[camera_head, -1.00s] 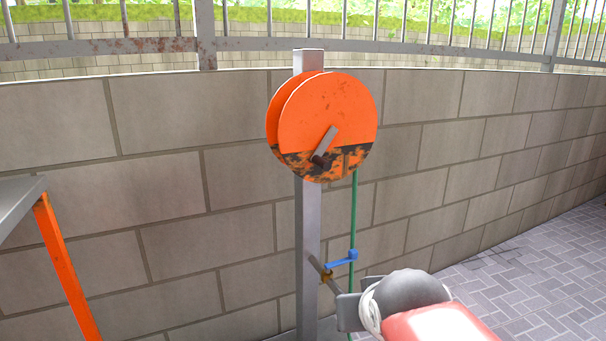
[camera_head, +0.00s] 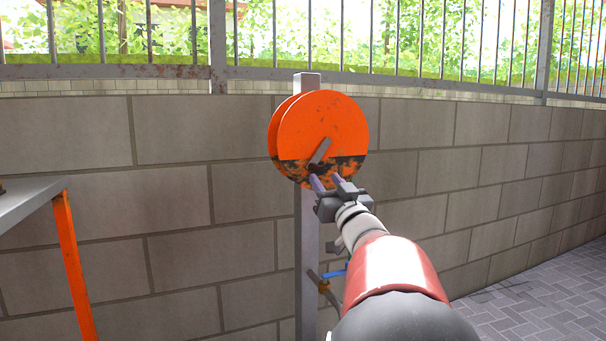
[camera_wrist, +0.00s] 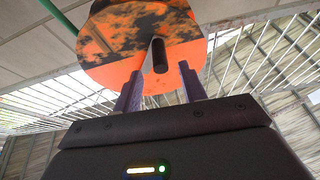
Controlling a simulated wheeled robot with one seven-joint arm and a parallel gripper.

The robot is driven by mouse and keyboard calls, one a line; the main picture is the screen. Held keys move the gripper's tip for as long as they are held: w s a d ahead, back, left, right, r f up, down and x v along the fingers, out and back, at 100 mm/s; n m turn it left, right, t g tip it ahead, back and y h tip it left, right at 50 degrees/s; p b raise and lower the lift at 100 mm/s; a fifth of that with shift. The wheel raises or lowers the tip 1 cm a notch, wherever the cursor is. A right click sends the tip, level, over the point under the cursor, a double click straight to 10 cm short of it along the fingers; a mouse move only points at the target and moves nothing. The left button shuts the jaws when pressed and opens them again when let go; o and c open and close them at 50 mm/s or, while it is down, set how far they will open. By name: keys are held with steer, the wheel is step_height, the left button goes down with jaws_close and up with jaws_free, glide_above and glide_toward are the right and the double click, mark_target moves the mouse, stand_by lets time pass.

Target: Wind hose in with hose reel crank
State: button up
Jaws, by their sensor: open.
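The hose reel (camera_head: 322,128) is a pair of orange discs with a dark, worn lower part, mounted on a grey post (camera_head: 307,220). Its crank (camera_head: 320,151) is a short grey arm with a dark handle at its lower end. My gripper (camera_head: 324,183) is at the lower part of the reel, close to the handle. In the wrist view, the dark handle (camera_wrist: 159,55) stands between and just beyond the two purple fingers of my open gripper (camera_wrist: 161,82). The fingers look apart from it. A green hose (camera_wrist: 57,17) shows at the upper left there; my arm hides it in the head view.
A blue-handled tap (camera_head: 333,274) is low on the post, partly behind my arm. A stone block wall (camera_head: 180,190) with a metal fence (camera_head: 400,80) stands behind. A grey table with an orange leg (camera_head: 72,265) is at the left. Paving (camera_head: 510,312) is clear at the right.

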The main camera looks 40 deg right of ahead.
mark_target(318, 170)
steer(key=x, duration=0.5)
steer(key=shift+w+d+r, duration=0.1)
steer(key=shift+w, duration=0.2)
jaws_close()
